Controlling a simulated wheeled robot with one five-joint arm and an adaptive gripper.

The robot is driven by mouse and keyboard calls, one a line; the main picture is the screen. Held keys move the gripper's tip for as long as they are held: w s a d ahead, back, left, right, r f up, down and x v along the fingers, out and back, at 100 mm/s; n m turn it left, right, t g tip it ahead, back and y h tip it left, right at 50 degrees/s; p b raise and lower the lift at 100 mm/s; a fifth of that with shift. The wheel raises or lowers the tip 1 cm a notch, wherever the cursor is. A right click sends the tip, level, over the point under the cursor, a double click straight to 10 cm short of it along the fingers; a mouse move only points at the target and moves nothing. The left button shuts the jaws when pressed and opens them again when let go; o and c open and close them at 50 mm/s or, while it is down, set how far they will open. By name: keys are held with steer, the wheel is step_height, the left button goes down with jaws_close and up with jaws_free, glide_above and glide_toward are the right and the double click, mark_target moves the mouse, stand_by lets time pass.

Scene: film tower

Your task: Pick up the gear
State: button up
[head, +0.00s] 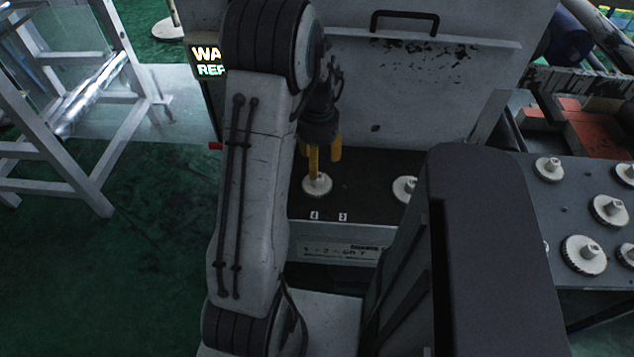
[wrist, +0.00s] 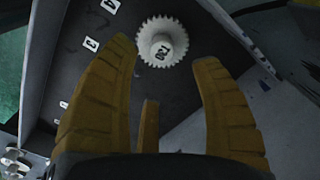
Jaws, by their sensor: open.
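A pale toothed gear (head: 317,184) lies on the dark shelf of the grey machine in the head view, beside the number 4 label. In the wrist view a pale gear (wrist: 162,42) with a marked raised hub lies just beyond my fingertips, between them in the picture. My gripper (head: 323,158) has yellow fingers pointing down over the shelf gear. In the wrist view my gripper (wrist: 165,62) is open, with nothing between its fingers. A finger covers part of the gear in the head view. I cannot tell the exact height gap.
A second gear (head: 405,188) sits to the right on the shelf, partly hidden by my body. A grey table (head: 570,190) at right holds several gears. The machine's upright panel (head: 420,95) stands behind the shelf. A metal frame (head: 75,130) stands at left.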

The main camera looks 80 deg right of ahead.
mark_target(317, 181)
steer(key=shift+d+f, duration=0.1)
steer(key=shift+f, duration=0.45)
steer(key=shift+w+f, duration=0.1)
steer(key=shift+f, duration=2.95)
steer(key=shift+c, duration=0.2)
jaws_close()
